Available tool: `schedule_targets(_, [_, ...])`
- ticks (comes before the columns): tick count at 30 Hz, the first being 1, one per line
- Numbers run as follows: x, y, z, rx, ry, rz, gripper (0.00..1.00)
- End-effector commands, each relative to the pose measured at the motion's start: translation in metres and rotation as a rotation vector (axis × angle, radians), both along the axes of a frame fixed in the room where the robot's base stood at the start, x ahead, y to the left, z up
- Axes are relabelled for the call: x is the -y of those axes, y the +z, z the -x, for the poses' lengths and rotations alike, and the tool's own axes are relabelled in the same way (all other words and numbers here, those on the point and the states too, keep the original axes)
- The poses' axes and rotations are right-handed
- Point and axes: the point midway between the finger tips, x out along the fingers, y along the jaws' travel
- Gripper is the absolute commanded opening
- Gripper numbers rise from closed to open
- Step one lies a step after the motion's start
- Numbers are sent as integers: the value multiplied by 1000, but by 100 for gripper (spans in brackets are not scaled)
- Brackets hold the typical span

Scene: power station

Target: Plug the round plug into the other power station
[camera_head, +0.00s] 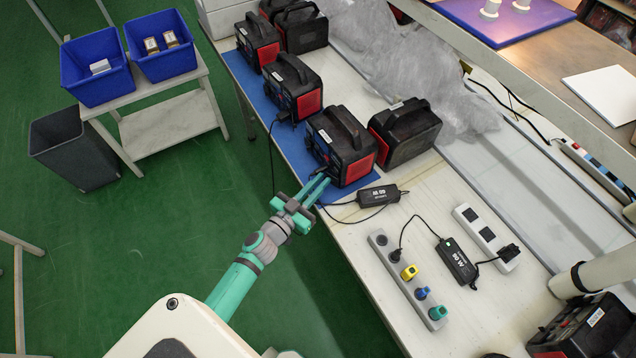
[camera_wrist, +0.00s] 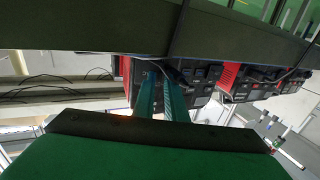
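Black and red power stations stand in a row on the table. My gripper (camera_head: 323,183) is at the front face of the nearest one in that row (camera_head: 340,148). In the wrist view my two green fingers (camera_wrist: 160,80) reach to its socket panel, close together with a narrow gap. A black plug or cord end (camera_wrist: 180,76) shows beside the fingertips; whether they grip it I cannot tell. The neighbouring power station (camera_head: 292,88) has a black plug (camera_head: 285,117) at its front, with a cord hanging over the table edge. It also shows in the wrist view (camera_wrist: 238,82).
A black adapter (camera_head: 378,195) with a loose cord lies near my gripper. A power strip (camera_head: 408,280) with several coloured plugs, a second adapter (camera_head: 456,262) and a white strip (camera_head: 486,240) lie to the right. Another power station (camera_head: 405,133) stands close behind.

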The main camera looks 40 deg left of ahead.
Motion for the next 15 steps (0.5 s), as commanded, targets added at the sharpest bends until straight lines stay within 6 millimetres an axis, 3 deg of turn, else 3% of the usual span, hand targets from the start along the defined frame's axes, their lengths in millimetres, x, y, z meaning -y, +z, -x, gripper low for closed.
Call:
schedule_targets(5, [-1,0,1,0,2,0,11])
schedule_targets(8, [-3,0,1,0,4,0,0])
schedule_targets(15, [-3,-1,1,-2,-2,-1,0])
